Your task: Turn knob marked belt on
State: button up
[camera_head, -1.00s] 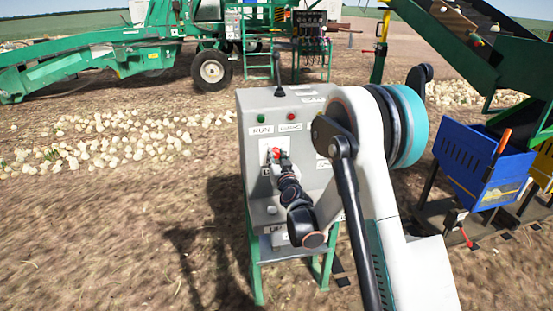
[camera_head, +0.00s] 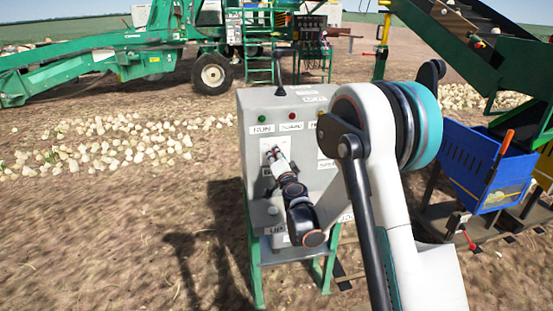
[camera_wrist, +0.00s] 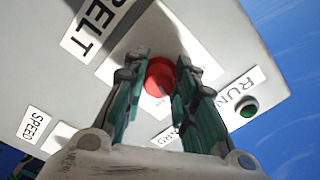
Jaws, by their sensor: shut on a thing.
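The red round belt knob (camera_wrist: 160,77) is on the grey control panel, beside the large BELT label (camera_wrist: 95,22) in the wrist view. My gripper (camera_wrist: 161,60) has a green-and-grey finger on each side of the knob and is shut on it. The fingers hide part of the knob's sides, and I cannot tell which way it is turned. In the head view my gripper (camera_head: 273,155) is at the upper left of the control panel (camera_head: 330,185), and the knob is mostly hidden there.
A green button (camera_wrist: 248,108) sits beside the RUN label (camera_wrist: 238,92). A SPEED label (camera_wrist: 34,124) is at the lower left in the wrist view. A blue crate (camera_head: 478,165) stands right of the panel. Green machinery (camera_head: 100,62) and onions on the ground lie behind.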

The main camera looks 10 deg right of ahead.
jog(key=m, duration=0.6)
jog(key=shift+b, duration=0.3)
dwell(0.4)
jog(key=o, duration=1.1)
jog(key=shift+c, duration=0.2)
jog(key=shift+s, duration=0.1)
jog(key=s, duration=1.2)
jog(key=shift+w+r, duration=0.1)
